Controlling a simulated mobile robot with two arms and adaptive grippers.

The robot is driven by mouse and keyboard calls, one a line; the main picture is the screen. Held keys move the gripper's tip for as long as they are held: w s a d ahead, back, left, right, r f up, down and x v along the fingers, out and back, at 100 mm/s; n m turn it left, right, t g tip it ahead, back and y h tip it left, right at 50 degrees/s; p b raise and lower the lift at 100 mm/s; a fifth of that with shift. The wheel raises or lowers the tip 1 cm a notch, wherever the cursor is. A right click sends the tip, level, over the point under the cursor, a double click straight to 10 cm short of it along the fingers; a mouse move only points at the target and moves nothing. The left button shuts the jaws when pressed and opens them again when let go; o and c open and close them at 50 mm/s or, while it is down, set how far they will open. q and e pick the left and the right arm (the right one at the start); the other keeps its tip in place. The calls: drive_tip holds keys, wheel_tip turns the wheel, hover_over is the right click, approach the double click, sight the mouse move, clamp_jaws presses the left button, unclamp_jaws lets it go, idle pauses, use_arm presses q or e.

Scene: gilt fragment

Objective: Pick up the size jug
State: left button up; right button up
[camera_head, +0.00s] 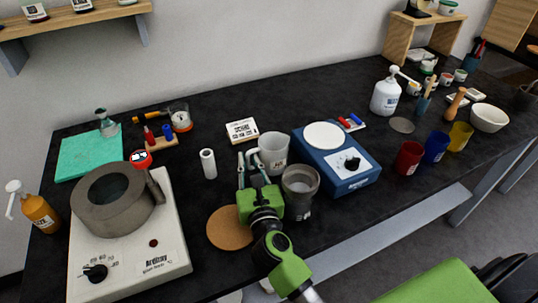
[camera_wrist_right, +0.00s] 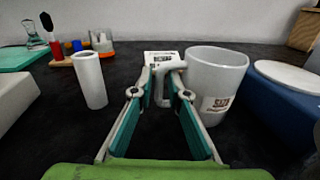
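The size jug (camera_head: 273,153) is a pale grey cup-shaped jug with a printed label, upright on the dark bench. In the right wrist view the jug (camera_wrist_right: 214,78) stands right of centre, with its handle (camera_wrist_right: 161,86) turned toward my fingers. My right gripper (camera_head: 247,163) is just left of the jug. In the right wrist view my right gripper (camera_wrist_right: 160,88) is open, with one finger on each side of the handle and a gap between them. Firm contact cannot be made out. My left gripper is not in view.
A darker grey cup (camera_head: 300,187) stands close in front of the jug. A blue hotplate device (camera_head: 337,160) is on its right, a white cylinder (camera_head: 208,164) on its left. A cork mat (camera_head: 229,229) lies in front. A white heater (camera_head: 130,245) fills the left front.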

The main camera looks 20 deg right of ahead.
drive_tip(key=shift+w+d, duration=0.1)
drive_tip(key=shift+w, duration=0.55)
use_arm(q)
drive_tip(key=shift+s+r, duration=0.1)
use_arm(e)
clamp_jaws()
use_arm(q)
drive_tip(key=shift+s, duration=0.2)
use_arm(e)
drive_tip(key=shift+r, duration=0.1)
